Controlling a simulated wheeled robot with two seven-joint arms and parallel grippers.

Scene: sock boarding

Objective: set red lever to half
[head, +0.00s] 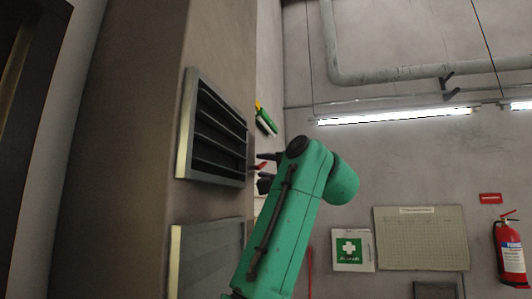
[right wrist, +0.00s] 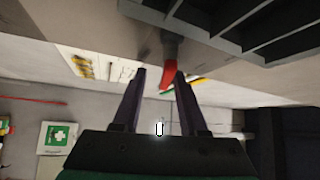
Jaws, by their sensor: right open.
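The red lever (right wrist: 168,73) shows in the right wrist view, hanging from a dark mount (right wrist: 173,46) beside the louvred panel. It lies between the fingertips of my right gripper (right wrist: 160,73), close to the right finger; I cannot tell whether they touch. In the head view a small part of the red lever (head: 262,166) shows at the jaws of my right gripper (head: 264,171), just right of the panel edge. The right gripper is open. The lever's base is hidden in the head view. My left gripper is not in view.
A grey louvred panel (head: 213,130) stands out from the wall close to the jaws, with another panel (head: 208,262) below. A green and yellow object (head: 265,119) is above the gripper. A fire extinguisher (head: 511,252) and first-aid sign (head: 352,250) are on the far wall.

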